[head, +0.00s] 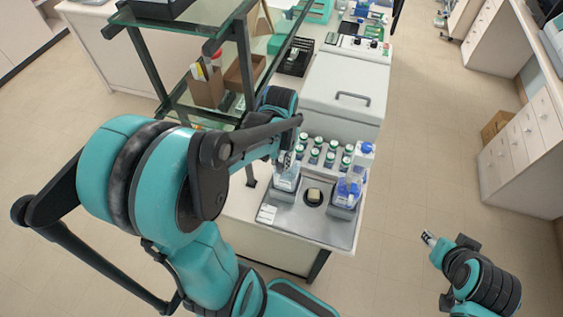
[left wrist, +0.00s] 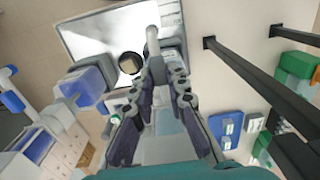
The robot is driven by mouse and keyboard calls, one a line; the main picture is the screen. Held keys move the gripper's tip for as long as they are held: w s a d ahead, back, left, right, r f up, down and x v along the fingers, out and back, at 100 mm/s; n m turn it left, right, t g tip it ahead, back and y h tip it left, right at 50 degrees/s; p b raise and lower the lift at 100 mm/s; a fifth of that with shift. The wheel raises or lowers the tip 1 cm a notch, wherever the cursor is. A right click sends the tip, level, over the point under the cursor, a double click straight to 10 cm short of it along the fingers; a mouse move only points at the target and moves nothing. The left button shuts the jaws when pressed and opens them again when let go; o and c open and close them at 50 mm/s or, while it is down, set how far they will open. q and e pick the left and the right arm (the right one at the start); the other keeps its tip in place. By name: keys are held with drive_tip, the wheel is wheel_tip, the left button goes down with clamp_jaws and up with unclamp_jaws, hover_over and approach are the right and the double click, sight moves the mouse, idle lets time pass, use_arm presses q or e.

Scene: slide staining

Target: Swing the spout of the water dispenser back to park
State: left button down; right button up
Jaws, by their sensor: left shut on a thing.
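The water dispenser (head: 286,181) is a clear bottle on the left of the metal tray (head: 318,226) in the head view. My left gripper (head: 284,158) is over its top, partly hidden by my arm. In the left wrist view, my left gripper (left wrist: 168,82) is shut on the pale grey spout (left wrist: 152,42), which reaches out past the fingertips over the tray. The clear dispenser body (left wrist: 170,125) shows between and below the fingers. My right gripper (head: 430,239) is at the lower right, away from the bench; its jaws are too small to judge.
A dispenser with blue liquid (head: 346,190) stands on the tray's right side. A dark round well (head: 314,196) with a beige piece lies between the dispensers. Several green-capped bottles (head: 314,155) stand behind. A glass shelf (head: 233,65) with dark posts rises at the left.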

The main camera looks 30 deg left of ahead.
sight(281, 165)
use_arm(q)
drive_tip(key=c, duration=1.5)
unclamp_jaws()
wheel_tip(281, 165, up, 12)
drive_tip(key=s+d+f+m+t, duration=0.3)
drive_tip(key=s+d+t, duration=0.2)
drive_tip(key=d+t, duration=0.3)
drive_tip(key=shift+g, duration=0.4)
drive_tip(key=f+b, duration=1.5)
drive_tip(key=d+f+b, duration=0.1)
drive_tip(key=f+b, duration=0.6)
drive_tip(key=shift+w+f+b, duration=0.1)
drive_tip(key=shift+f+b, duration=0.1)
drive_tip(key=shift+b, duration=0.15)
